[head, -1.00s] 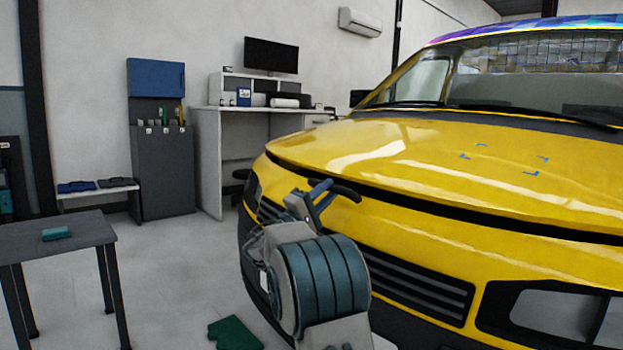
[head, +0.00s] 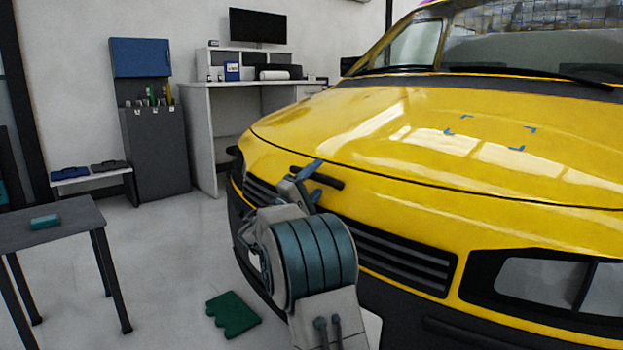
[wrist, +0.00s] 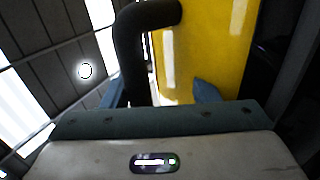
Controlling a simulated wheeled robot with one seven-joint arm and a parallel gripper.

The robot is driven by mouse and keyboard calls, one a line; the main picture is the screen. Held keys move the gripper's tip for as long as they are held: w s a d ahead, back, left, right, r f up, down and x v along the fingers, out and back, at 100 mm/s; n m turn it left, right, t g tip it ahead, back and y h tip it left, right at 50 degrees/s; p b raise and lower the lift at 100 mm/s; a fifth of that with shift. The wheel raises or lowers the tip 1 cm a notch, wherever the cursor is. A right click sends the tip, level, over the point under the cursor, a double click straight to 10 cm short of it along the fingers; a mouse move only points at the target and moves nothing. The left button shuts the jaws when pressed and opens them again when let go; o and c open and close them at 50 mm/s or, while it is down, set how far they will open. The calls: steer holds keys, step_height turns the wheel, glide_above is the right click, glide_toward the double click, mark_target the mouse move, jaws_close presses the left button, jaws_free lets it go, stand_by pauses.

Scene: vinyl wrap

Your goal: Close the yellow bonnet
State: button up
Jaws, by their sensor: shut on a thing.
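The yellow bonnet (head: 380,135) lies low over the van's front, with only a thin dark seam along its front edge. A black bar handle (head: 331,182) shows at that edge. My gripper (head: 313,183), with blue fingers, is shut on this handle, just in front of the bonnet. In the wrist view the handle (wrist: 130,50) appears as a thick bent black tube, with the yellow bonnet (wrist: 205,40) behind it. A blue fingertip (wrist: 206,91) shows beside the yellow surface. My wrist hides part of the grille, and whether the bonnet is latched cannot be seen.
A grey table (head: 50,222) with a teal block (head: 45,222) stands at the left. A green piece (head: 233,314) lies on the floor by my arm. A desk (head: 210,130) and dark cabinet (head: 155,150) stand at the back. The floor between is clear.

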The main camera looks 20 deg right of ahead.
steer(key=shift+a+f, duration=0.35)
steer(key=shift+f, duration=0.1)
steer(key=p+v, duration=0.3)
steer(key=v, duration=1)
steer(key=shift+s+r+p, duration=0.15)
steer(key=shift+p, duration=0.15)
steer(key=shift+r, duration=0.1)
